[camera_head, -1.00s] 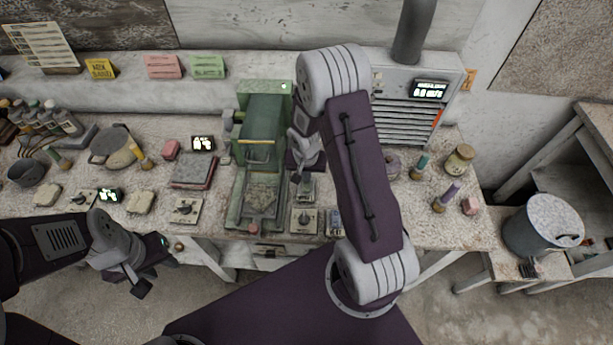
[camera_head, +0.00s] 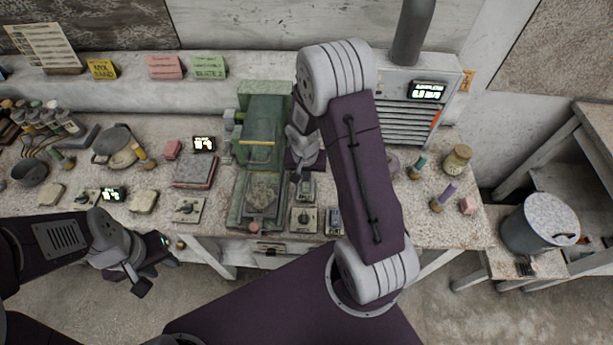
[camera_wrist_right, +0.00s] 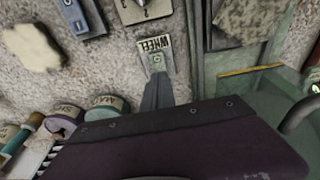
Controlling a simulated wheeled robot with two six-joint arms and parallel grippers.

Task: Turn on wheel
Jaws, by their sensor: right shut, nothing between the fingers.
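A small switch box labelled "WHEEL" (camera_wrist_right: 155,45) sits on the bench, right of the green machine (camera_head: 264,120); the box also shows in the head view (camera_head: 306,187). My right gripper (camera_wrist_right: 158,78) is shut and empty, its tips right at the box beside the label. The tips hide part of the box, and I cannot tell whether they touch it or how its switch stands. The right gripper also shows in the head view (camera_head: 296,176). My left gripper (camera_head: 155,276) is open and empty in front of the bench's front edge.
A dial plate (camera_head: 303,220) lies in front of the switch box, with a small dark device (camera_head: 334,221) to its right. Jars (camera_head: 457,159) stand further right. A grey vented unit (camera_head: 405,110) is behind.

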